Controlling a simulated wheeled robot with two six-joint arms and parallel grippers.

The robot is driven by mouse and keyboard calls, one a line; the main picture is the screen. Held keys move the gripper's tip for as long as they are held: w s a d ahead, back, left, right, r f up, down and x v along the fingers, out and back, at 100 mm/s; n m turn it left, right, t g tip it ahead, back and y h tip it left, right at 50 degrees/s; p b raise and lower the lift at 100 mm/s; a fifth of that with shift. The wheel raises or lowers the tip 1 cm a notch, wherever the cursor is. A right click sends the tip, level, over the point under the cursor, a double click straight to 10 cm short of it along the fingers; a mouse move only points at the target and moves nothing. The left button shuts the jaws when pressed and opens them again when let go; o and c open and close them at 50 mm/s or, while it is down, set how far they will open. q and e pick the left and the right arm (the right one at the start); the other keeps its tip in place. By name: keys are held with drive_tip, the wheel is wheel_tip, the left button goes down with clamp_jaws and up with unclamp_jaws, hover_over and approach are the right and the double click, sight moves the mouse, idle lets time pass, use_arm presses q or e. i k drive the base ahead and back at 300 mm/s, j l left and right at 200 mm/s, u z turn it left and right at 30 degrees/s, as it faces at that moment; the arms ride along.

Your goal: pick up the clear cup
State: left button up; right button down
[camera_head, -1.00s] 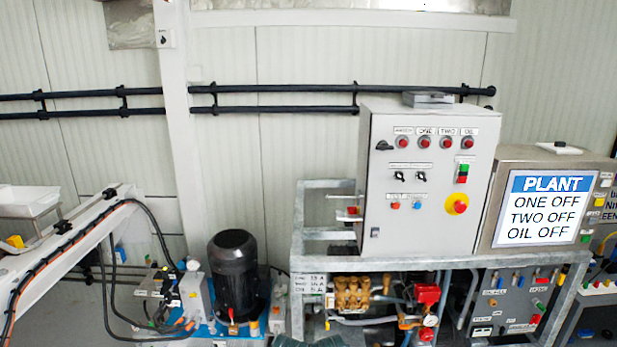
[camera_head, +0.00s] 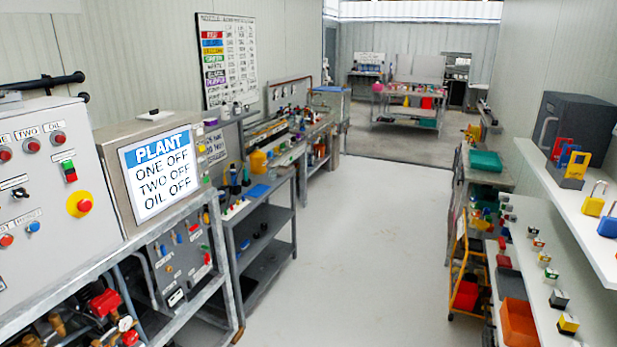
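I cannot make out a clear cup in this view. Small items stand on the benches along the left wall, but they are too small to tell apart. Neither of my grippers is in view.
A control cabinet (camera_head: 50,190) and a plant display (camera_head: 160,172) stand at the left. Grey benches (camera_head: 262,205) run along the left wall. A shelf with padlocks (camera_head: 572,205) and a yellow cart (camera_head: 460,262) are at the right. The floor aisle (camera_head: 365,240) between is clear, leading to a far table (camera_head: 410,96).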

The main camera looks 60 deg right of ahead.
sight(272, 175)
drive_tip(key=z, duration=1.7)
drive_tip(key=i+z, duration=0.1)
drive_tip(key=z, duration=0.35)
drive_tip(key=i, duration=3.5)
drive_tip(key=i+l+u, duration=0.25)
drive_tip(key=i, duration=0.35)
drive_tip(key=j, duration=0.1)
